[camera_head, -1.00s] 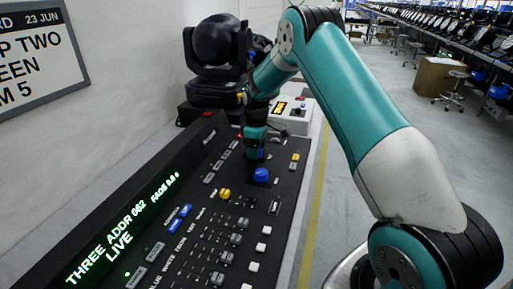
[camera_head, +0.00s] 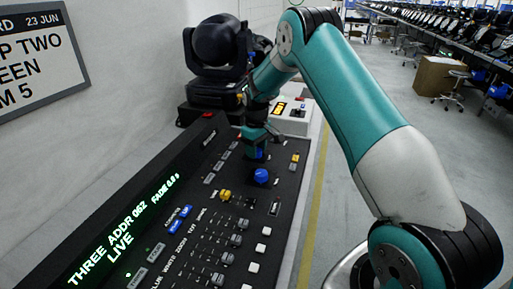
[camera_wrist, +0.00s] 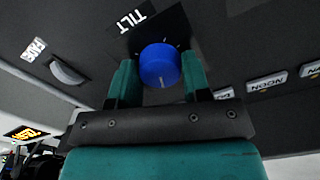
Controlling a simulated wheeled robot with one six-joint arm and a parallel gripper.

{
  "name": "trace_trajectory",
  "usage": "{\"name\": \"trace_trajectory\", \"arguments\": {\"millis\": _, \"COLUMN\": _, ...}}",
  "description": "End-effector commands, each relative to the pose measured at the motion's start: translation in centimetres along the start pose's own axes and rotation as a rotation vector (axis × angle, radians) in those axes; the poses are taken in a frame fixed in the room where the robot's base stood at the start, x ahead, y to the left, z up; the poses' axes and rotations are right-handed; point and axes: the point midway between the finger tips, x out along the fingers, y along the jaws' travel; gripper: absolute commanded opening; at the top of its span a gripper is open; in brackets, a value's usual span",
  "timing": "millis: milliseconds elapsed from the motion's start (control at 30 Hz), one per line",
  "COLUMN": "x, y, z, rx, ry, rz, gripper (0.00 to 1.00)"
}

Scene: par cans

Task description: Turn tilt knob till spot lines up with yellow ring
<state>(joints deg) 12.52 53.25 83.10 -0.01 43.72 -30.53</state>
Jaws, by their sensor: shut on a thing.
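In the head view my gripper (camera_head: 257,150) points down at the console, and a little of the blue knob shows between the fingers. A second blue knob (camera_head: 261,176) stands free just nearer. I see neither the light spot nor the yellow ring.
The black console (camera_head: 140,205) has faders, buttons and a lit green display. A black moving-head light (camera_head: 216,42) stands behind it. A white box (camera_head: 294,115) with an orange display sits past the far end.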

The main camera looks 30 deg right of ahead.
Motion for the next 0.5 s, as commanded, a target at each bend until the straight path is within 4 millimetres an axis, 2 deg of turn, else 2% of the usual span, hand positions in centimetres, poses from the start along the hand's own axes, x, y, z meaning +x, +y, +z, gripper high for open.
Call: {"name": "trace_trajectory", "arguments": {"millis": 500, "x": -0.14, "y": 0.04, "z": -0.08, "rx": 0.491, "ry": 0.003, "rz": 0.001, "gripper": 0.20}}
